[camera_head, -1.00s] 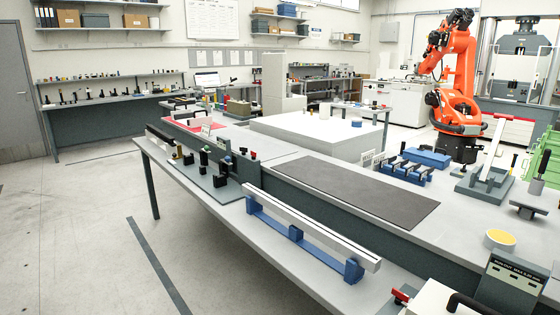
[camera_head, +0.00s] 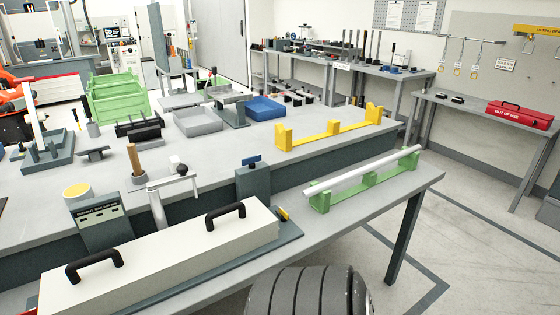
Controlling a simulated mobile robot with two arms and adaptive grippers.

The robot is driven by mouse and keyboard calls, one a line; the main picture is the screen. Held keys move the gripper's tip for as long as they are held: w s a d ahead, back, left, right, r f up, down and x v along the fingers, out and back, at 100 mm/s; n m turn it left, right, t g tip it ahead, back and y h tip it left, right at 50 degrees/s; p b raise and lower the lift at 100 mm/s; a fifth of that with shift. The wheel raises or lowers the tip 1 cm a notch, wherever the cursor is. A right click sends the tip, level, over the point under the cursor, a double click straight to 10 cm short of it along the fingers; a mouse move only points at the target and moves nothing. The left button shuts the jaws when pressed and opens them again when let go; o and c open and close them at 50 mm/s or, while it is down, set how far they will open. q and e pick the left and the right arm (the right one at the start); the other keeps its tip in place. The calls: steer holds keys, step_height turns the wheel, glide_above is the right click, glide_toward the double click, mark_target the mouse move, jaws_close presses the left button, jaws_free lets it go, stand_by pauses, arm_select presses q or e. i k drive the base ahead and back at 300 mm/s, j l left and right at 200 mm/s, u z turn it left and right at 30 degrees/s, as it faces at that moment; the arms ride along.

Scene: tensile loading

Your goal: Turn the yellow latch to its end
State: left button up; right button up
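A small yellow latch (camera_head: 283,214) sits at the right end of the long white cover (camera_head: 165,255), on the grey bench. It is small in the view, and I cannot tell how far it is turned. The white cover has two black handles (camera_head: 226,216) on top and lies on a dark base plate. Neither of my grippers shows in the view. A dark ribbed rounded part at the bottom edge is probably part of my own arm.
A grey post with a blue top (camera_head: 252,180) stands behind the latch. To the right, a green rack (camera_head: 370,180) holds a light bar. A yellow stand (camera_head: 330,128) is on the bench behind. Bare bench top lies between latch and green rack.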

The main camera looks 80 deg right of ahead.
mark_target(284, 215)
steer(key=z, duration=2.5)
steer(key=j+z, duration=0.25)
steer(key=i+j+z, duration=0.1)
steer(key=z, duration=0.2)
